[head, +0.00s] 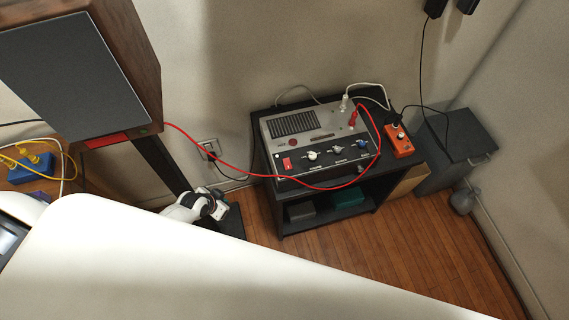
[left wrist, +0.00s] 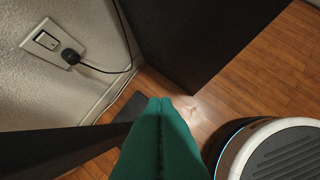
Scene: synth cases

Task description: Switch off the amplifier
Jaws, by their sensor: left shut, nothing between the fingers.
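The amplifier (head: 315,137) is a grey box with a dark vent on top, standing on a black cabinet. Its sloped front has a red rocker switch (head: 287,163) at the left and several knobs to the right. I cannot tell which way the rocker is tipped. My left gripper (head: 221,209) is low, left of the cabinet and below the wall outlet, apart from the amplifier. In the left wrist view its green fingers (left wrist: 160,102) are together and empty. My right gripper is not in view.
A wall outlet (head: 208,149) with a small switch (left wrist: 46,41) and a black plug (left wrist: 71,56) is behind my gripper. A red cable (head: 232,170) hangs across the amplifier's front. A large speaker (head: 75,75) stands left. An orange box (head: 398,141) is on the cabinet (head: 284,218).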

